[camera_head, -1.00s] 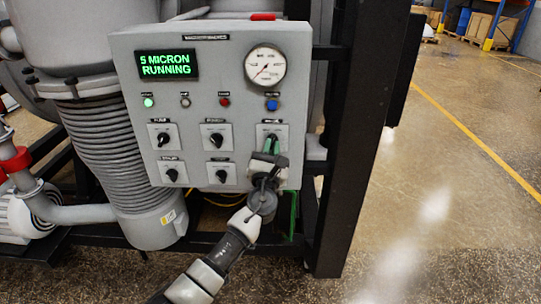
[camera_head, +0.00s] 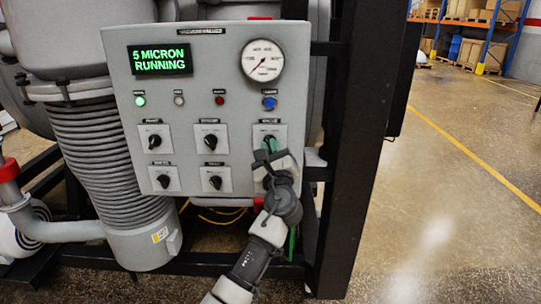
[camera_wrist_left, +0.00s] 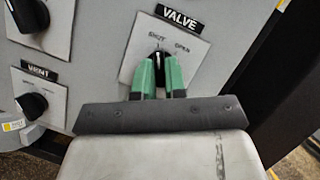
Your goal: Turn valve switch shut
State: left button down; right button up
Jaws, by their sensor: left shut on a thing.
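The valve switch (camera_wrist_left: 158,58) is a black rotary knob on a white plate, under a black "VALVE" label with "SHUT" at left and "OPEN" at right. My left gripper (camera_wrist_left: 160,72) has its green fingers closed around the knob in the left wrist view, hiding most of it. The knob's exact pointing direction is hard to tell. In the head view, my left gripper (camera_head: 266,158) covers the switch at the right of the grey control panel (camera_head: 205,115). My right gripper is not in view.
Several other black knobs, such as the vent knob (camera_wrist_left: 32,104), sit to the left. The panel carries a green "5 MICRON RUNNING" display (camera_head: 160,60), a round gauge (camera_head: 262,60) and small lights. A dark frame post (camera_head: 358,150) stands right of the panel. Open floor (camera_head: 450,200) lies beyond it.

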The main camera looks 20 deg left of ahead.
pick_arm(q)
jog(key=shift+r+n, duration=0.25)
jog(key=shift+n, duration=0.15)
jog(key=c, duration=1.2)
grip_release()
jog(key=shift+w+a+f, duration=0.1)
jog(key=shift+f, duration=0.05)
jog(key=b+v, duration=0.2)
jog(key=v, duration=0.9)
jog(key=shift+w, duration=0.1)
